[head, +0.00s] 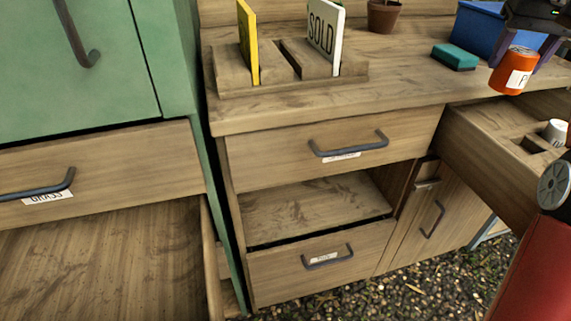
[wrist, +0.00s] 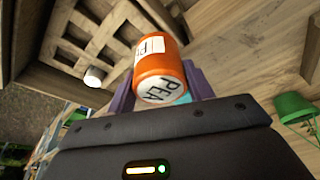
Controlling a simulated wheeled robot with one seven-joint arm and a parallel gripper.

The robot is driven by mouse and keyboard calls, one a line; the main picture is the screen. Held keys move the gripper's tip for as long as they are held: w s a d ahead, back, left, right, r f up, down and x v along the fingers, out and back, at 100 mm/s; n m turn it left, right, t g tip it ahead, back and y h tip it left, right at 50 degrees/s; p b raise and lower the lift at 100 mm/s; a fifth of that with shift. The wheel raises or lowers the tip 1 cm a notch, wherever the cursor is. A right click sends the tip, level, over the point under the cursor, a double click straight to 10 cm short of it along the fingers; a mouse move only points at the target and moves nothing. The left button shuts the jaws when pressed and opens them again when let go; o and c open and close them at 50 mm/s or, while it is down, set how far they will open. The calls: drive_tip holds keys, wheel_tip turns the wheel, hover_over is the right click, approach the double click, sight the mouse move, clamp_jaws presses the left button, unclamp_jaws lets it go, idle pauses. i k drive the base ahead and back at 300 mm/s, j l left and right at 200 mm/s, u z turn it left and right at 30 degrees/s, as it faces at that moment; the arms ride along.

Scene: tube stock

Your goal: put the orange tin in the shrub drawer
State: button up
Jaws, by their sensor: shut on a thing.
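My gripper (head: 535,62) is shut on the orange tin (head: 511,79), holding it up in the air at the upper right of the head view. The tin has a white label; in the wrist view the tin (wrist: 161,65) shows a white end with letters starting "PEA". An open drawer (head: 485,150) with a slotted insert is below the tin at the right, with a white-topped item (head: 555,131) in it. Other drawers have small labels; one on the left reads like "GRASS" (head: 47,197). I cannot read a shrub label on any of them.
A worktop (head: 400,92) carries a wooden rack (head: 290,85) with a yellow card and a "SOLD" card, a teal block (head: 455,57), a plant pot (head: 384,15) and a blue box (head: 485,28). A green cabinet (head: 75,85) stands left. The lower left drawer (head: 100,265) stands open and looks empty.

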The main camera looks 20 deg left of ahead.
sight(98, 287)
drive_tip(key=k+l+u, duration=0.15)
drive_tip(key=u, duration=2.3)
drive_tip(key=i+j, duration=0.3)
drive_tip(key=i+u, duration=0.05)
